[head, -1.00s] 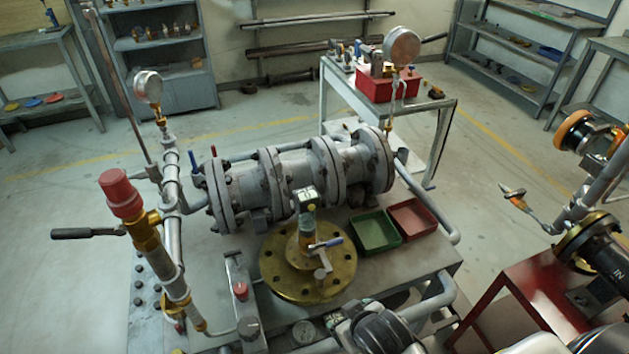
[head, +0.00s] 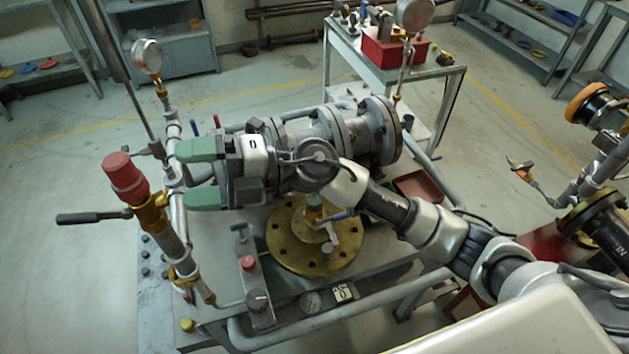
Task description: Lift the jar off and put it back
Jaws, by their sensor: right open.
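My right gripper (head: 200,173) is open and empty, its two green fingers pointing left. It is in front of the left end of the grey valve body, with its fingertips near the upright pipe (head: 173,135). My right arm reaches across from the lower right. A small bluish cylindrical piece (head: 314,214), which may be the jar, stands upright on the round brass flange (head: 283,259). My arm hides its top. I cannot tell for sure which part is the jar. My left gripper is out of view.
A red-capped brass fitting (head: 124,178) with a black lever (head: 92,217) stands at the left. A pressure gauge (head: 147,56) rises behind it. The grey valve body (head: 377,140) lies along the bench. A red tray (head: 420,186) is partly behind my arm.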

